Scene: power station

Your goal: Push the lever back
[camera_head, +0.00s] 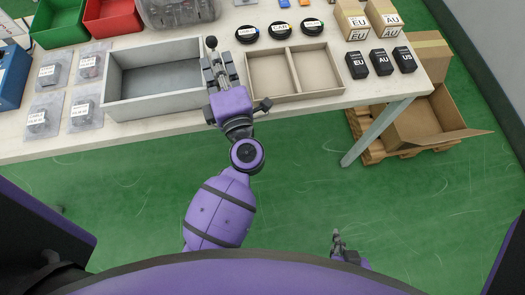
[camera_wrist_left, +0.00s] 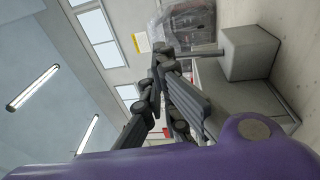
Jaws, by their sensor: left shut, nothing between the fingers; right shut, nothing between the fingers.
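A dark round knob (camera_head: 211,43), which looks like the lever's end, shows just beyond the fingertips of my left gripper (camera_head: 213,58). The gripper is shut and empty, over the table between the grey tray and the divided tray. In the left wrist view, the fingers (camera_wrist_left: 163,60) point up the picture, and a thin grey rod (camera_wrist_left: 206,53) sticks out from a grey block (camera_wrist_left: 250,52) beside the fingertips. I cannot tell whether the fingers touch the knob or rod. The lever's base is hidden. My right gripper (camera_head: 338,240) is shut and empty, low over the green floor, away from the table.
A grey tray (camera_head: 112,88) lies left of my left gripper, and a divided beige tray (camera_head: 290,98) lies right. Black discs (camera_head: 281,30), small black boxes (camera_head: 381,62) and a wrapped grey unit (camera_head: 172,13) stand around. An open carton (camera_head: 408,122) sits right of the table.

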